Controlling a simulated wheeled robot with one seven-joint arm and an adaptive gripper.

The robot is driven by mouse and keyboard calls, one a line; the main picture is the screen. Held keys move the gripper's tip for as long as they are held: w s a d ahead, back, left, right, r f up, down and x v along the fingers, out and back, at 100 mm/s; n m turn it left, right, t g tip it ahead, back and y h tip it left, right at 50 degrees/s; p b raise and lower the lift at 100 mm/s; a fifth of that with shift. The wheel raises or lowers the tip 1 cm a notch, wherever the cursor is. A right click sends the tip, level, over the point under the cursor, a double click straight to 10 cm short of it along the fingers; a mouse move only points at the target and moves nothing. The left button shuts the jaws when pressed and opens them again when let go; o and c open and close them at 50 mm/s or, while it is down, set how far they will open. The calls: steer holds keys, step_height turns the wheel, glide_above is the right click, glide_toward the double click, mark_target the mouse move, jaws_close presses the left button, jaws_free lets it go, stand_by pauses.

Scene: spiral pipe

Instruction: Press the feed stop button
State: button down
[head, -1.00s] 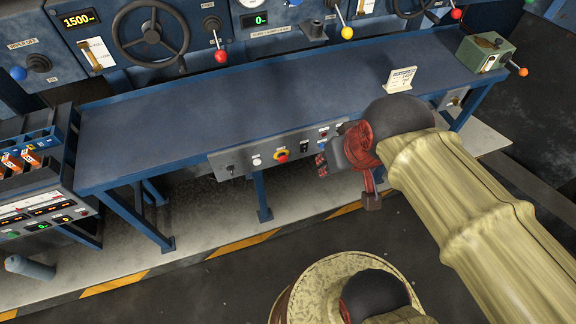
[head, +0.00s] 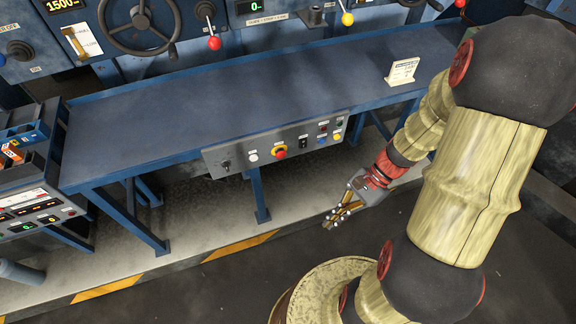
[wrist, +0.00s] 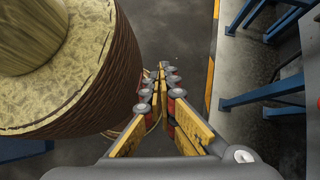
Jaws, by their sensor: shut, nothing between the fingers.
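A grey control panel (head: 214,160) hangs on the front edge of the blue bench in the head view. The labels are too small to read, so I cannot tell which one is feed stop. My gripper (head: 331,222) is below and right of the panel, apart from it, pointing down-left. Its yellow fingers are shut and empty; the tips (wrist: 162,68) meet in the wrist view.
The blue bench top (head: 180,110) is mostly clear, with a small white sign (head: 402,72) at its right. Bench legs (head: 259,195) stand below. A handwheel (head: 138,25) and levers are behind. Open floor with a yellow-black stripe (head: 240,247) lies in front.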

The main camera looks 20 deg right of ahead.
steer(key=w+a+f+m+t+y+b, duration=0.2)
steer(key=w+f+m+t+y, duration=0.55)
steer(key=m, duration=0.95)
steer(key=w+d+m+t+h, duration=0.1)
steer(key=w+d+m+t, duration=0.1)
steer(key=m, duration=0.4)
steer(key=w+d+r+m+t+h, duration=0.1)
steer(key=w+d+m+t+h, duration=0.1)
steer(key=w+m+t, duration=0.3)
steer(key=shift+w+d+m, duration=0.45)
steer(key=shift+d+m, duration=0.1)
steer(key=shift+m, duration=0.35)
steer(key=b, duration=0.5)
glide_toward(281, 154)
steer(key=shift+w+a+f, duration=0.5)
steer(key=shift+w+a, duration=1.1)
steer(key=shift+a, duration=1.35)
